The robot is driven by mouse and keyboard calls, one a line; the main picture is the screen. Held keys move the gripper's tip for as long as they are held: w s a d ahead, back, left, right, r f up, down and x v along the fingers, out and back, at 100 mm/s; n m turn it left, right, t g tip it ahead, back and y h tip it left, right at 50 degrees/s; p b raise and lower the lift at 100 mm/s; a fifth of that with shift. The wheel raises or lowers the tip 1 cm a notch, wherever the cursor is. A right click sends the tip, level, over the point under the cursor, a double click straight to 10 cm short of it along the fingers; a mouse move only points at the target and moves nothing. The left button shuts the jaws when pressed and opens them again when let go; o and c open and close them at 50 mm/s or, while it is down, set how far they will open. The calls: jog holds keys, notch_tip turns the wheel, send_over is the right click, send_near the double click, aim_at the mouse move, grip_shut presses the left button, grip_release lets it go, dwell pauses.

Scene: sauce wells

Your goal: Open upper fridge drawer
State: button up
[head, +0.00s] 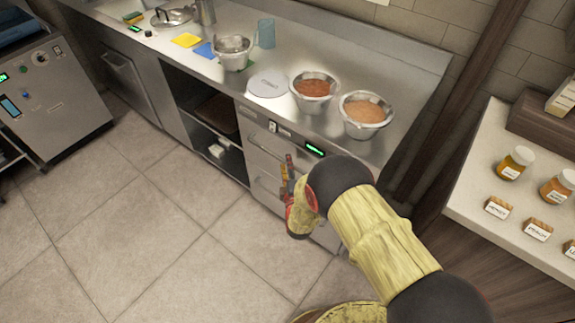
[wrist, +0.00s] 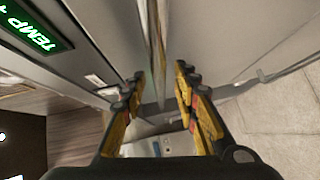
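The fridge (head: 258,137) is a steel unit under the counter, with a green lit display (head: 315,149) above two stacked drawer fronts. My gripper (head: 289,172) is in front of the fridge, near the upper drawer's handle, and hides part of the drawer fronts. The upper drawer looks shut. In the wrist view my gripper (wrist: 160,90) has its two yellow fingers spread apart. A narrow metal strip (wrist: 155,45) shows between them; I cannot tell whether it is the handle or an edge, or whether it is touched.
The steel counter (head: 225,85) holds a red sauce bowl (head: 313,88), an orange sauce bowl (head: 364,112) and a round lid (head: 268,84). An open shelf (head: 215,125) lies left of the fridge. A jar counter (head: 480,195) stands at right. The tiled floor (head: 150,220) is clear.

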jog(key=shift+w+f, duration=0.1)
jog(key=shift+w, duration=0.5)
jog(key=c, duration=0.4)
jog(key=c, duration=0.3)
grip_shut()
